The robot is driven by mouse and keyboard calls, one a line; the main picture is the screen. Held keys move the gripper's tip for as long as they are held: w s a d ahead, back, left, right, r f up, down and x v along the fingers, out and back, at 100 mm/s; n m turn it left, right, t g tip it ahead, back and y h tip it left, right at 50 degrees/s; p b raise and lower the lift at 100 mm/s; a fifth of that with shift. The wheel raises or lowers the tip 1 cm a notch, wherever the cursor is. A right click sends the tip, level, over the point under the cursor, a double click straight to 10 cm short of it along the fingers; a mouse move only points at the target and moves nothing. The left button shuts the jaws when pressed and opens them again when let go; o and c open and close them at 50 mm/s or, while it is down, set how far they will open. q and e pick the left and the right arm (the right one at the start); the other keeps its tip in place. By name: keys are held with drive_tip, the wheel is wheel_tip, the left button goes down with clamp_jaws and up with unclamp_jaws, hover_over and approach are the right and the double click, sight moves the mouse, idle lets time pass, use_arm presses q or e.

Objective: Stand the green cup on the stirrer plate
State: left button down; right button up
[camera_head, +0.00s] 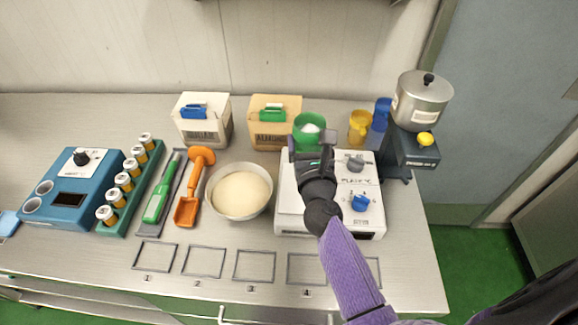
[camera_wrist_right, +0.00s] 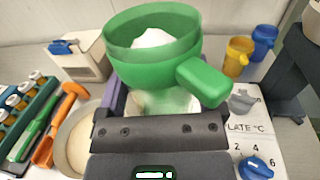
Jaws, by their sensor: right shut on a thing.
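The green cup (camera_head: 305,143) has white contents and is held upright by my right gripper (camera_head: 312,160), at the back edge of the stirrer plate. The right wrist view shows the green cup (camera_wrist_right: 150,70) close up, its handle pointing right, with the gripper shut on it. The stirrer plate (camera_head: 287,212) is a white box with a grey knob and a blue knob on its right side. My right arm hides part of its top. I cannot tell whether the cup's base touches the plate. My left gripper is not in view.
A bowl of pale powder (camera_head: 240,192) stands left of the plate. A cardboard box (camera_head: 268,138) is behind it. Yellow (camera_head: 358,128) and blue (camera_head: 382,112) cups and a metal pot (camera_head: 420,105) on a dark stand are at the right. Framed outlines line the front.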

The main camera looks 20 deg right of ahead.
drive_tip(key=f+b, duration=0.4)
drive_tip(key=f, duration=0.1)
drive_tip(key=f+b, duration=0.5)
drive_tip(key=shift+s+d+f, duration=0.15)
drive_tip(key=shift+s+f, duration=0.05)
drive_tip(key=shift+f, duration=0.05)
drive_tip(key=shift+r+p, duration=0.3)
drive_tip(key=shift+r, duration=0.05)
drive_tip(key=shift+f, duration=0.25)
drive_tip(key=o, duration=1.2)
drive_tip(key=shift+r, duration=0.1)
drive_tip(key=shift+r, duration=0.1)
